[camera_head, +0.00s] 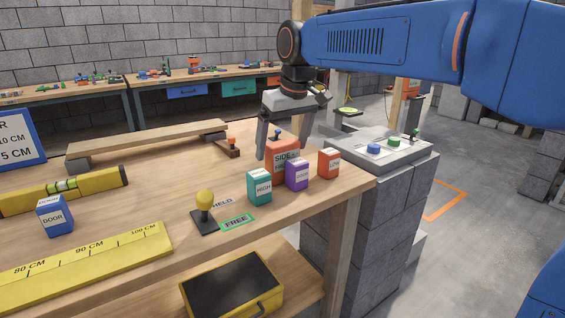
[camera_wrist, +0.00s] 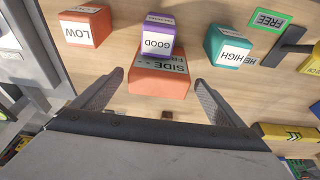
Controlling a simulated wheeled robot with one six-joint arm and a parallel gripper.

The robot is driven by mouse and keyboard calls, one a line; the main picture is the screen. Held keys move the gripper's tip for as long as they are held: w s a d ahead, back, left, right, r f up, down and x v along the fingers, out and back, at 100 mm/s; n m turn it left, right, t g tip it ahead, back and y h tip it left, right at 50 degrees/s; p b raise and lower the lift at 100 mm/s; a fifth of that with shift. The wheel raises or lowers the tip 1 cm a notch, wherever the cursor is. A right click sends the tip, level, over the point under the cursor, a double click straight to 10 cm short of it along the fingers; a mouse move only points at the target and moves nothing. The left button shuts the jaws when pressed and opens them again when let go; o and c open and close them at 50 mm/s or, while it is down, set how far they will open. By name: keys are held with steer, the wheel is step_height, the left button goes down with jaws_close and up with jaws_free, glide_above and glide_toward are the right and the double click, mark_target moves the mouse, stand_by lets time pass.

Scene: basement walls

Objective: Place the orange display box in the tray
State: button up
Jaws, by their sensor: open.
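A larger orange box (camera_head: 281,167) labelled "SIDE" stands upright on the wooden workbench near its right end. It also shows in the wrist view (camera_wrist: 158,82). My gripper (camera_head: 284,153) is open above and around it, with one finger on each side; in the wrist view the fingertips (camera_wrist: 159,80) show gaps to the box. A smaller orange box (camera_head: 328,163) labelled "LOW" stands to the right. A yellow-rimmed, dark-topped tray-like thing (camera_head: 190,289) lies on the shelf below the bench. A grey, shallow tray-like panel (camera_head: 420,153) with blue and green round pieces sits on the block pillar.
A purple box (camera_head: 297,175) labelled "GOOD" and a teal box (camera_head: 259,187) labelled "HIGH" stand close in front of the "SIDE" box. A yellow-knobbed lever (camera_head: 204,202) is nearer the bench's front. A raised plank (camera_head: 148,144) lies behind left.

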mark_target(280, 158)
steer(key=shift+x, duration=2.7)
steer(key=shift+r, duration=0.1)
steer(key=shift+c, duration=0.3)
steer(key=c, duration=1.3)
